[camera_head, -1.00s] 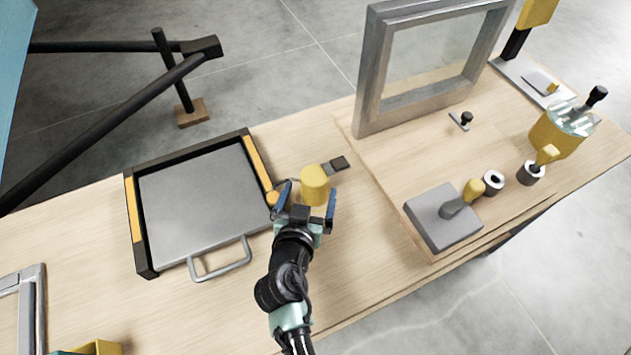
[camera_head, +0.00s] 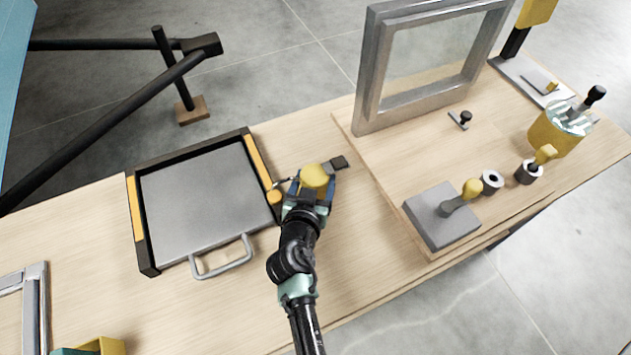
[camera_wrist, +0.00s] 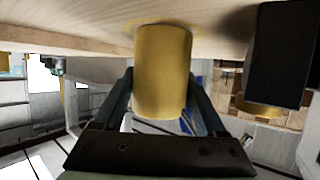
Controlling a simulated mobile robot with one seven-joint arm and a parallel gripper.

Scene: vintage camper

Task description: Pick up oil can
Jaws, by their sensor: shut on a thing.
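The oil can appears to be the yellow cylinder (camera_head: 314,175) on the wooden table, just right of the grey tray. A thin dark part, perhaps a spout, shows at its left side. In the wrist view the yellow can (camera_wrist: 162,72) fills the middle, between my two fingers. My gripper (camera_head: 312,188) is shut on the can, with a finger on each side of it. The can's base seems to be at or close to the wooden surface; I cannot tell whether it touches.
The black-edged grey tray (camera_head: 205,195) with a handle lies close on the left. A small dark item (camera_head: 338,163) lies right behind the can. A grey window frame (camera_head: 375,115) stands on a raised board, with a grey block (camera_head: 440,217) in front. Bare table lies front right.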

